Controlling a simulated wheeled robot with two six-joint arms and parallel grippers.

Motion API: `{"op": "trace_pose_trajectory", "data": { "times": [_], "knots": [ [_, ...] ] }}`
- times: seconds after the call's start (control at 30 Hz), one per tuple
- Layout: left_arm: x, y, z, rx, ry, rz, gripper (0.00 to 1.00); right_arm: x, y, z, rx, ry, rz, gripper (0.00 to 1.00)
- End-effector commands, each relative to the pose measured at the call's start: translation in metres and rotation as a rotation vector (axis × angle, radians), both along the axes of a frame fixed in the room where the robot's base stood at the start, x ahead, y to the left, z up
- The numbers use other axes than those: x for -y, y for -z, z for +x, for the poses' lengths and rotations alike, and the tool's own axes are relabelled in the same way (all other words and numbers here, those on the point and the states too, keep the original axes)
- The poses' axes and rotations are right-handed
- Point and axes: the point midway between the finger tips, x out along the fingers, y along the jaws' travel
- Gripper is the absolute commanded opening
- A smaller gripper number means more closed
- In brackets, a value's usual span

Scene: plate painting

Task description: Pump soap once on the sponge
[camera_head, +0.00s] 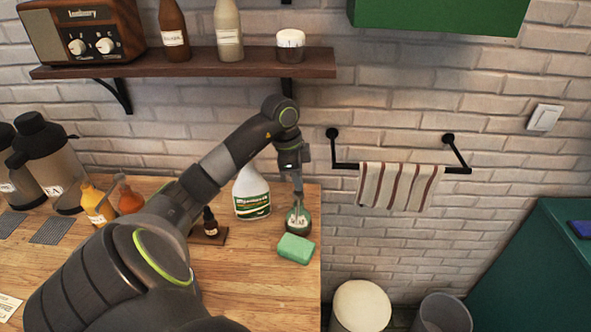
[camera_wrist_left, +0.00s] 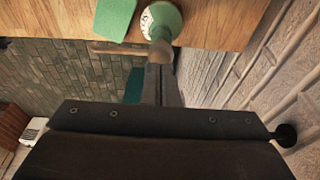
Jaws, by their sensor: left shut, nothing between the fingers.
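A green sponge (camera_head: 296,249) lies on the wooden counter near its right edge. A small green and white soap dispenser (camera_head: 298,224) stands just behind the sponge. My left gripper (camera_head: 298,190) is shut and empty, pointing down at the top of the dispenser. In the left wrist view, the shut fingertips (camera_wrist_left: 160,52) overlap the dispenser's pump end, and I cannot tell whether they touch it. The dispenser (camera_wrist_left: 166,17) and the sponge (camera_wrist_left: 114,18) both show there, side by side. The fingers hide part of the pump. My right gripper is not in view.
A white spray bottle (camera_head: 251,196) stands left of the dispenser, with a small dark dropper bottle (camera_head: 210,223) further left. The wooden counter (camera_head: 270,295) is clear in front of the sponge. A striped towel (camera_head: 399,186) hangs from a wall rail on the right.

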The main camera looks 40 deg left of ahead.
Motion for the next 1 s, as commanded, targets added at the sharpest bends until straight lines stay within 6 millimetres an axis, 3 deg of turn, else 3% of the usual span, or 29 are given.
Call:
{"op": "trace_pose_trajectory", "data": {
  "times": [0.57, 1.0],
  "knots": [
    [0.000, -0.003, 0.000, 0.002, 0.000, 0.000, 0.00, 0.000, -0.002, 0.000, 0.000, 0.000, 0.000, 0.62],
    [0.000, -0.045, 0.001, 0.002, 0.000, 0.000, 0.00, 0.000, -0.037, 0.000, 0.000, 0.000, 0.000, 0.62]
  ]
}}
